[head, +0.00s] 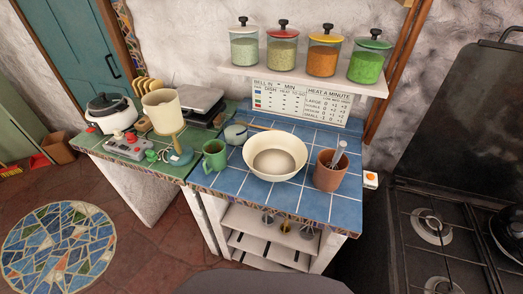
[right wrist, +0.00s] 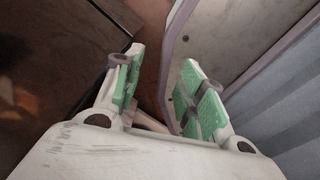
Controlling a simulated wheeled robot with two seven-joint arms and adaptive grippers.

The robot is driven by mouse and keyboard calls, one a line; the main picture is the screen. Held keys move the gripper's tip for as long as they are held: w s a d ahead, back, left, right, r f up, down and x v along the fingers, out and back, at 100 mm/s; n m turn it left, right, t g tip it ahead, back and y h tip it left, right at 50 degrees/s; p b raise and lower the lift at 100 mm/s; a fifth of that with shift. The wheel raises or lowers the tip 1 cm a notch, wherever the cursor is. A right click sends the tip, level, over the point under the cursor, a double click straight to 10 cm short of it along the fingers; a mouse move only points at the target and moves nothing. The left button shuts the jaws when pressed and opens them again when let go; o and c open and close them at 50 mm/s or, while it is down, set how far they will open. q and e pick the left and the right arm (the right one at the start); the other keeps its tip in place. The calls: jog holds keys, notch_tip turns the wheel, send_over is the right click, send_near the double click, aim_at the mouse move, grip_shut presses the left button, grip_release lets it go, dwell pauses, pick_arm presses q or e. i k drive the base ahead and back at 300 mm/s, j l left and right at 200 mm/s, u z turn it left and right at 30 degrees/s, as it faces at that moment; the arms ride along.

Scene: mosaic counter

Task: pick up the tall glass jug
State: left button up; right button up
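I cannot make out a tall glass jug in either view. The closest glass things are several lidded jars (head: 282,52) of coloured contents on the wall shelf, which look like storage jars. My right gripper (right wrist: 163,88) shows only in the right wrist view. Its two green-padded fingers are apart, with no object held between them. Behind them are a pale panel edge and a dark brown surface. Neither gripper shows in the head view, so I cannot tell how far the right one is from the counter.
The blue-tiled counter (head: 228,178) holds a cream bowl (head: 258,150), a green mug (head: 215,154) and a brown pot (head: 328,174) with a utensil. The green-tiled part holds a lamp (head: 162,108), a cooker (head: 108,113) and scales (head: 200,98). A stove (head: 440,240) stands at right.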

aim_at(234, 117)
jog(key=i+j+z, duration=0.25)
jog(key=j, duration=0.35)
jog(key=j+z, duration=0.2)
jog(key=j, duration=0.35)
jog(key=j+z, duration=0.25)
jog(key=j, duration=0.35)
